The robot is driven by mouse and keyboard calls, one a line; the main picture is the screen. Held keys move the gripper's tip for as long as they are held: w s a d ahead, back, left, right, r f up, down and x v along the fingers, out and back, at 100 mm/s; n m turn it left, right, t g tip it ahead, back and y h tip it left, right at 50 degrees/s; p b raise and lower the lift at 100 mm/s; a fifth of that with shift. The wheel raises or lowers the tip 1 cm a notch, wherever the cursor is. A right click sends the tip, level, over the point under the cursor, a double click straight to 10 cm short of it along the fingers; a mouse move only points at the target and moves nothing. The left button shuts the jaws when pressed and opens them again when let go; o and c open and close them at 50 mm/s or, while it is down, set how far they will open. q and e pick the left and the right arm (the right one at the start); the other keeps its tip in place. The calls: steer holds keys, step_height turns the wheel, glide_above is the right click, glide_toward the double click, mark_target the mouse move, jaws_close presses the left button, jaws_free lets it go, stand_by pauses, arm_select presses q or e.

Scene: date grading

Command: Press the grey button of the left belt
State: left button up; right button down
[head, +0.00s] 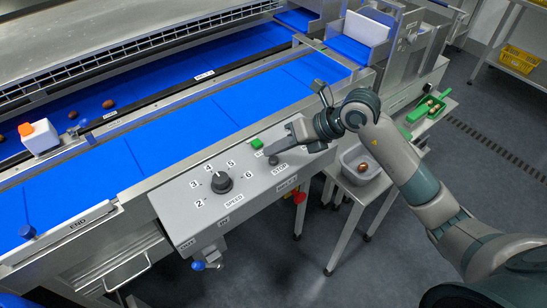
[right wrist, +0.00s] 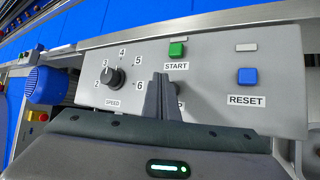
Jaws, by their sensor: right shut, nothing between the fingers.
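A grey control panel (head: 185,205) is fixed along the near side of the belt. A small dark grey button (head: 273,160) sits by the STOP label, below and right of a green button (head: 256,143). My right gripper (head: 270,150) is shut and empty, its fingertips right at the grey button. I cannot tell whether they touch it. In the right wrist view the shut fingers (right wrist: 159,92) stand in front of the STOP label, hiding the button and most of the word. My left gripper is not in view.
The panel also carries a speed knob (head: 221,182) and, in the right wrist view, a blue RESET button (right wrist: 247,76). Blue belts (head: 165,135) run behind it. A grey bin (head: 350,160) stands below my right arm. A red button (head: 299,197) is under the panel.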

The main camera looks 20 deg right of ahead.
mark_target(275, 160)
steer(key=shift+r+p, duration=1.7)
steer(key=shift+r, duration=0.85)
